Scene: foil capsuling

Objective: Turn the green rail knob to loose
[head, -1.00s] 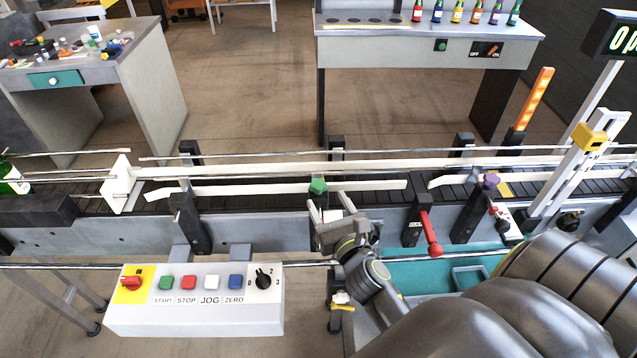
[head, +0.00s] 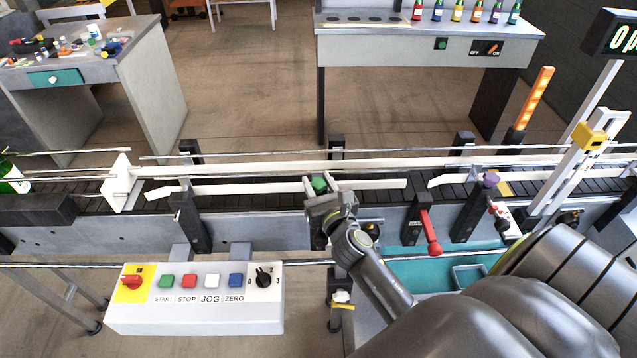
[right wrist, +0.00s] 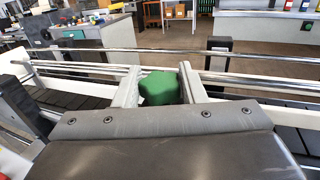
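The green rail knob (head: 319,185) sits on the near guide rail of the conveyor, at the middle of the head view. My right gripper (head: 320,183) is at it, with one finger on each side of the knob. The right wrist view shows the green knob (right wrist: 159,88) between the two fingertips of the right gripper (right wrist: 160,86). The fingers look open, with a narrow gap at the right finger; contact at the left finger is unclear. The knob's lower part is hidden behind the gripper body. My left gripper is not in view.
A red-handled lever (head: 430,233) and a purple knob (head: 491,180) stand to the right of the gripper. A control box (head: 195,312) with coloured buttons is at the front left. The white guide rail (head: 240,188) runs along the belt on both sides of the knob.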

